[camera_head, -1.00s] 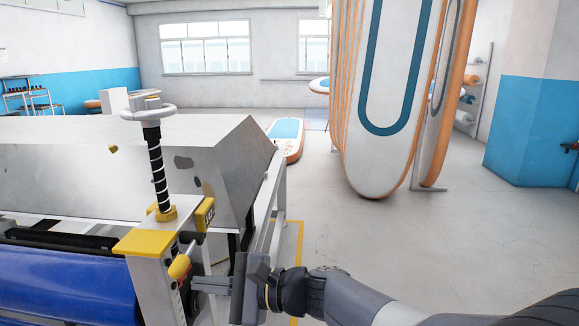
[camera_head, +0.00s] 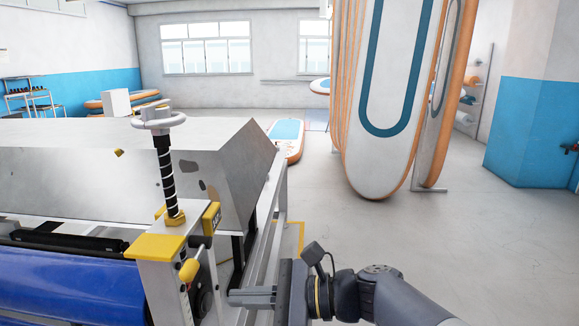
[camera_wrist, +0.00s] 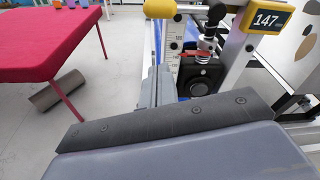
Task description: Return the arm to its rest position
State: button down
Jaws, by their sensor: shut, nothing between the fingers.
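My gripper (camera_head: 236,298) is shut and empty in the head view, low in the picture, at the right of the machine's end post. My dark grey arm reaches in from the lower right corner. In the wrist view the shut fingers (camera_wrist: 157,87) point away toward the machine, just left of its black knob (camera_wrist: 199,76). The machine (camera_head: 152,243) has a white body, a yellow-capped post, a spring-wrapped column with a white handwheel (camera_head: 160,119), and a yellow-ended lever (camera_head: 190,269). I cannot tell whether the fingers touch the machine; a gap seems to show.
A blue roller (camera_head: 70,286) lies low at left. Tall orange-edged boards (camera_head: 392,100) stand at the back right. Open floor (camera_head: 470,250) lies right of the machine. The wrist view shows a red-covered table (camera_wrist: 50,42), a dark roll (camera_wrist: 56,90) on the floor and a yellow "147" display (camera_wrist: 268,18).

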jog(key=s+x, duration=0.1)
jog(key=x, duration=0.4)
jog(key=w+f+n+t+y+b, duration=0.1)
jog(key=w+n+b, duration=0.4)
jog(key=w+n, duration=0.5)
jog(key=shift+w+a+f+n+t+y, duration=0.4)
jog(key=shift+n+t, duration=0.3)
jog(key=shift+n, duration=0.6)
